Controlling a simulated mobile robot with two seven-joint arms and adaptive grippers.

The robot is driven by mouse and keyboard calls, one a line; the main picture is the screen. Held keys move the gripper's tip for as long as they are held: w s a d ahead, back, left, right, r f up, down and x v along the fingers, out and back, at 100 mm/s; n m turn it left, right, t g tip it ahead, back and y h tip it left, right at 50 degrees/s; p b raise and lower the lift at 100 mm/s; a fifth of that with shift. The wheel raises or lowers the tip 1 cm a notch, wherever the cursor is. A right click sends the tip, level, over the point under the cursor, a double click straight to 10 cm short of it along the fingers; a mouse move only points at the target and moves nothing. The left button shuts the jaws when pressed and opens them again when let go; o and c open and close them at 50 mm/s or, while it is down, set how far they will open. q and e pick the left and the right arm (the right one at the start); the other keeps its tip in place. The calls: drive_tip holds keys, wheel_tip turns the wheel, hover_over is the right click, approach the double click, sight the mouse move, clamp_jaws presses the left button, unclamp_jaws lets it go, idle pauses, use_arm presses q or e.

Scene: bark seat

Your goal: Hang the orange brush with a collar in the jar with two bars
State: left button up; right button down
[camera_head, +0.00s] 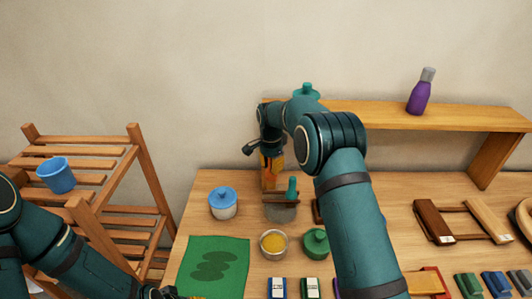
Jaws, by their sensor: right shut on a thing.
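My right gripper (266,148) reaches in over the back of the table, seen from behind its own arm. It is shut on an orange thing (270,165), which looks like the orange brush and hangs down below it. Its collar cannot be made out. A grey see-through jar (281,213) stands on the table just below and a little to the right, with a teal handle (292,188) standing up in it. Its bars are too small to tell. My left gripper (165,293) is at the bottom edge, mostly cut off; its fingers are unclear.
A green mat (213,270) lies front left. A raised wooden shelf (450,115) with a purple bottle (421,92) runs behind.

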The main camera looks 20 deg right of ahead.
sight(271, 186)
drive_tip(key=shift+r, duration=0.15)
drive_tip(key=shift+s+f, duration=0.15)
drive_tip(key=shift+f, duration=1.65)
drive_tip(key=shift+f+b, duration=1.1)
drive_tip(key=shift+f, duration=1.2)
drive_tip(key=shift+f+b, duration=0.5)
drive_tip(key=shift+f, duration=0.25)
drive_tip(key=shift+f+b, duration=0.35)
drive_tip(key=shift+c, duration=2.1)
unclamp_jaws()
drive_tip(key=shift+r, duration=0.15)
